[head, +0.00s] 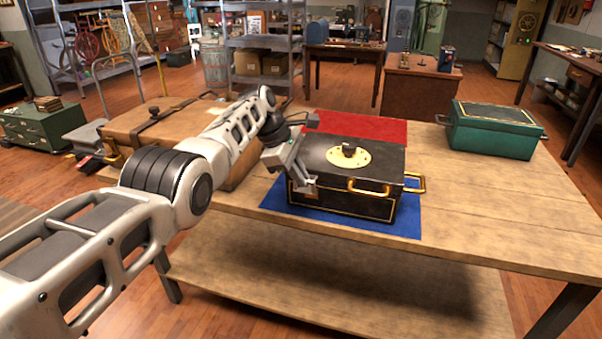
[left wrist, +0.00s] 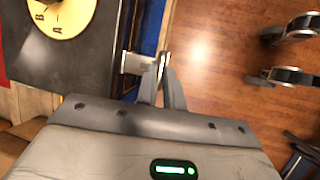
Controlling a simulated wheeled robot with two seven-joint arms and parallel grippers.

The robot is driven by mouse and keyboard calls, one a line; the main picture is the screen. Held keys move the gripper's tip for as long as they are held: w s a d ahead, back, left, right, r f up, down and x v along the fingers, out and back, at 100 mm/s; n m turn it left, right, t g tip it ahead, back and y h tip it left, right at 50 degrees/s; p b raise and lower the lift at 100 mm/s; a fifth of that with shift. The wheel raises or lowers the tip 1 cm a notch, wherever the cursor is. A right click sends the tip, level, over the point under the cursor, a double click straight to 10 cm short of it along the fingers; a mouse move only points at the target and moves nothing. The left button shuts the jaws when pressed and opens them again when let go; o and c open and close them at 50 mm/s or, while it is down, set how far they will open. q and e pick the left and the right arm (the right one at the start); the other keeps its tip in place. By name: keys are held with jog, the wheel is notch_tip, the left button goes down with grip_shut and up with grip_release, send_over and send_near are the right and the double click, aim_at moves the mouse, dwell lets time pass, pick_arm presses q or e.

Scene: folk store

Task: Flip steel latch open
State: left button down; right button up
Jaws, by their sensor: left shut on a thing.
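A black metal box (head: 345,203) with gold trim stands on a blue mat (head: 405,222) near the table's front edge. Its lid is down and carries a round yellow plate (head: 364,157) with a dark knob. My left gripper (head: 308,184) is at the box's front left, shut on a small steel part. In the left wrist view the steel latch (left wrist: 134,63) sticks out from the black box (left wrist: 90,62) and meets the fingertips of my left gripper (left wrist: 163,68). In the head view the gripper mostly hides the latch. My right gripper is not in view.
The wooden table (head: 480,205) has clear room right of the box. A green chest (head: 494,133) stands at the right, a red mat (head: 385,128) lies behind the box, and a brown case (head: 150,128) lies at the left behind my left arm. A gold handle (head: 369,188) protrudes from the box front.

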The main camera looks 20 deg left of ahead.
pick_arm(q)
jog(key=shift+a+f, duration=0.1)
jog(key=shift+a, duration=0.05)
jog(key=c, duration=1.5)
grip_release()
jog(key=v, duration=1.6)
jog(key=shift+p, duration=0.35)
jog(key=shift+s, duration=0.1)
